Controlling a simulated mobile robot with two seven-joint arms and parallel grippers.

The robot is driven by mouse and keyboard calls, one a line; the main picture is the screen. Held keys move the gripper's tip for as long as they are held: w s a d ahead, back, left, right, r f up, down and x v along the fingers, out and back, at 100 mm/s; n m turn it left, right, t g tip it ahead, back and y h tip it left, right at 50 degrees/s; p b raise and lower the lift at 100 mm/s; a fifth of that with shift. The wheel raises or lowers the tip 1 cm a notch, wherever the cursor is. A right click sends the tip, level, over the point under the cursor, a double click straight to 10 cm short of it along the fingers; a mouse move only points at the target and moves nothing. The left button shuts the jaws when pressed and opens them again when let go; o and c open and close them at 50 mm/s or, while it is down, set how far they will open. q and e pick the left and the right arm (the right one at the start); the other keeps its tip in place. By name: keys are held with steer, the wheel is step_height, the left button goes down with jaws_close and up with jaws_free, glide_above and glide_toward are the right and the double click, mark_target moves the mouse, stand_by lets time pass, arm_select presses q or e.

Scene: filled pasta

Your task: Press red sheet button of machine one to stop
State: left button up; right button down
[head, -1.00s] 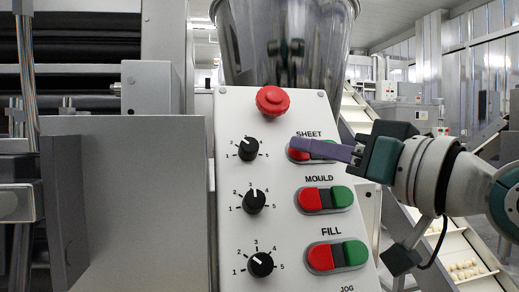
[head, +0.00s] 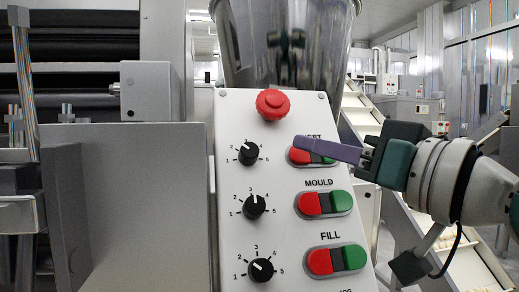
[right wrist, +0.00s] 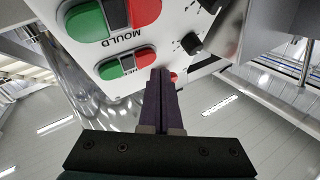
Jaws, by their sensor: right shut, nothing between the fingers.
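The red sheet button (head: 299,157) is the left half of the top red and green pair on the white control panel (head: 228,180). The same red button shows in the right wrist view (right wrist: 147,57). My right gripper (head: 298,141) is shut and empty. Its purple fingers point left in front of the pair and cover the upper part of the buttons and part of the SHEET label. In the right wrist view the fingertips (right wrist: 162,73) are close to the red button's edge. I cannot tell whether they touch. My left gripper is not in view.
Red and green pairs for MOULD (head: 325,203) and FILL (head: 336,259) sit below. A red mushroom button (head: 272,104) is above left, and black dials (head: 254,206) line the left side. A grey metal housing (head: 140,210) stands left of the panel.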

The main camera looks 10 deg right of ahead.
steer(key=s+r+p, duration=0.1)
steer(key=s+p, duration=0.2)
steer(key=s+r+p, duration=0.1)
steer(key=shift+s+r+p, duration=0.15)
steer(key=shift+r+p, duration=0.2)
steer(key=shift+p, duration=0.05)
stand_by(0.4)
steer(key=s+d+f+g+h+p, duration=0.2)
steer(key=s+f+g+h+p, duration=0.1)
steer(key=s+g+p, duration=0.4)
steer(key=s+d+f+g+h+p, duration=0.1)
steer(key=s+f+g+h+p, duration=0.15)
steer(key=s+p, duration=0.45)
steer(key=s+d+f+g+h+p, duration=0.2)
steer(key=s+g+h+p, duration=0.15)
steer(key=s, duration=0.65)
step_height(320, 180, up, 36)
steer(key=p, duration=3.5)
steer(key=shift+w+f+g, duration=0.2)
steer(key=shift+f+g, duration=0.05)
steer(key=shift+g, duration=0.05)
